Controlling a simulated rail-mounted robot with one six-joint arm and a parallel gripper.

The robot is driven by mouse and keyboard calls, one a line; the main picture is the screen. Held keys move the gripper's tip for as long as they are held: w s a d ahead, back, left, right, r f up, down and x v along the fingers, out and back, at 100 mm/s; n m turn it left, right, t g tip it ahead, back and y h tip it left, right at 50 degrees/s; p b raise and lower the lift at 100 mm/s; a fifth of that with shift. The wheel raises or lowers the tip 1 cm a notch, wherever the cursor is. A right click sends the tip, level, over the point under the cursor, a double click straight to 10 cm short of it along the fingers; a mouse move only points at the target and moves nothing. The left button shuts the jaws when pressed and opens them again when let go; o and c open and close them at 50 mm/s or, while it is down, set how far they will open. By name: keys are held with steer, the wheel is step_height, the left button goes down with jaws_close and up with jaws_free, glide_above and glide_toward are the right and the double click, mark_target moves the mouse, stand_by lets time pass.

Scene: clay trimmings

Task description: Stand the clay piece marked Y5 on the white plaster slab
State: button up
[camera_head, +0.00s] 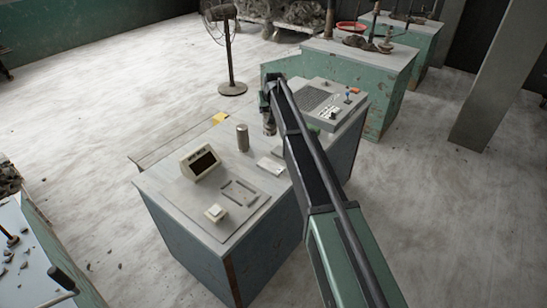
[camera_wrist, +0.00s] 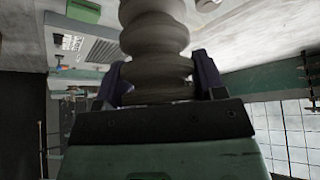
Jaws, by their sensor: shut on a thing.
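My gripper (camera_head: 267,101) is above the far part of the workbench top (camera_head: 180,185). In the wrist view, my gripper (camera_wrist: 158,78) is shut on a grey-beige, ridged, turned clay piece (camera_wrist: 155,35). The piece also shows below the jaws in the head view (camera_head: 269,126); I cannot tell whether it touches the bench. No Y5 mark is readable. A flat whitish slab (camera_head: 270,165) lies near the bench middle, and a small pale block on a whitish base (camera_head: 215,213) lies near the front; I cannot tell which is the plaster slab.
A beige box with a dark screen (camera_head: 199,162), a brown cylinder (camera_head: 243,138) and a grey frame (camera_head: 239,192) stand on the bench. A grey panel with a grille (camera_head: 322,97) lies at the far right end. A yellow item (camera_head: 218,118) lies at the back edge.

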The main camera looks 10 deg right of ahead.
step_height(320, 180, down, 19)
steer(key=b, duration=1.8)
steer(key=shift+f, duration=0.2)
steer(key=o, duration=1.3)
steer(key=p+v, duration=1)
steer(key=v, duration=0.2)
steer(key=shift+r+p, duration=0.15)
steer(key=shift+p, duration=0.15)
